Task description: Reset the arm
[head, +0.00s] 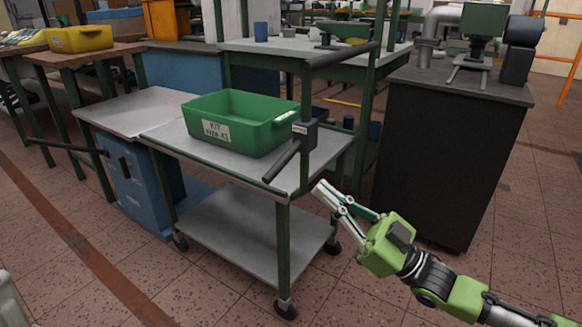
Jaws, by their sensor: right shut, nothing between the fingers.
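My right gripper (322,190) comes in from the lower right on a green and black arm. Its fingers are together and empty, pointing up and left. The fingertips show beside the right front corner of the metal cart (180,142), close to its dark post. I cannot tell from this one view whether they touch it. My left gripper is not in view.
A green bin (240,122) with a white label stands on the cart's top. A dark cabinet (440,150) with a machine on it stands at the right. A yellow bin (79,38) sits on a table at the left. The tiled floor in front is clear.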

